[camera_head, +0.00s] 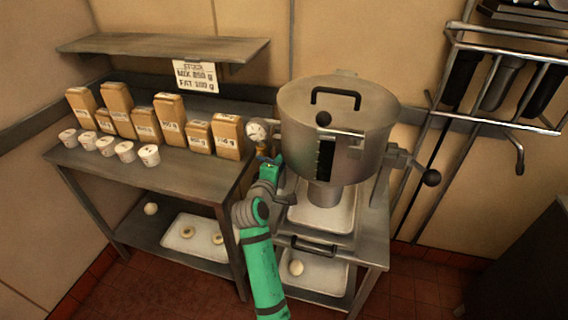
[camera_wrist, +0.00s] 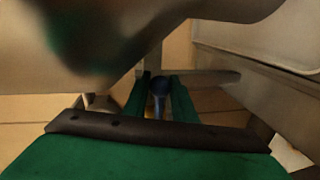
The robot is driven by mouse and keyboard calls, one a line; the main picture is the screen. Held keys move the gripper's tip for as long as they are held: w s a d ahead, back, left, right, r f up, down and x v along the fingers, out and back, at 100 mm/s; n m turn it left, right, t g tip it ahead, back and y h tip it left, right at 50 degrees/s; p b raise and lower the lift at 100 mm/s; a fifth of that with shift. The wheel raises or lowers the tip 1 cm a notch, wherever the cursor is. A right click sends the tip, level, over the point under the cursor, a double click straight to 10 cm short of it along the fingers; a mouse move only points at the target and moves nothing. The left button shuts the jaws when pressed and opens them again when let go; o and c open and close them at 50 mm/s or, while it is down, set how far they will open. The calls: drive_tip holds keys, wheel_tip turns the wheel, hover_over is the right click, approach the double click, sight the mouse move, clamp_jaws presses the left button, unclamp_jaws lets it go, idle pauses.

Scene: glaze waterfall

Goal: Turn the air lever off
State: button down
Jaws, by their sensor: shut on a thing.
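The air lever shows in the wrist view as a small blue-tipped handle (camera_wrist: 158,84) between the two green fingers. My gripper (camera_wrist: 157,98) is shut on it. In the head view my gripper (camera_head: 270,164) is at the left side of the steel pot (camera_head: 345,145), just below a round white gauge (camera_head: 257,131). A small brass-coloured fitting (camera_head: 262,149) sits under the gauge, right above my fingers. The lever itself is mostly hidden by my gripper in the head view, and I cannot tell its angle.
A table (camera_head: 180,180) with paper bags and white cups stands left of the pot. The pot has a lid handle (camera_head: 335,94) and a black-knobbed lever (camera_head: 429,177) on its right. The pot wall is close to my gripper.

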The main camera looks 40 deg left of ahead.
drive_tip(key=shift+a+r, duration=0.15)
drive_tip(key=shift+r, duration=0.05)
drive_tip(key=c, duration=1.5)
unclamp_jaws()
drive_tip(key=shift+o, duration=0.2)
drive_tip(key=shift+f, duration=0.1)
drive_tip(key=shift+s, duration=0.1)
drive_tip(key=v, duration=1.1)
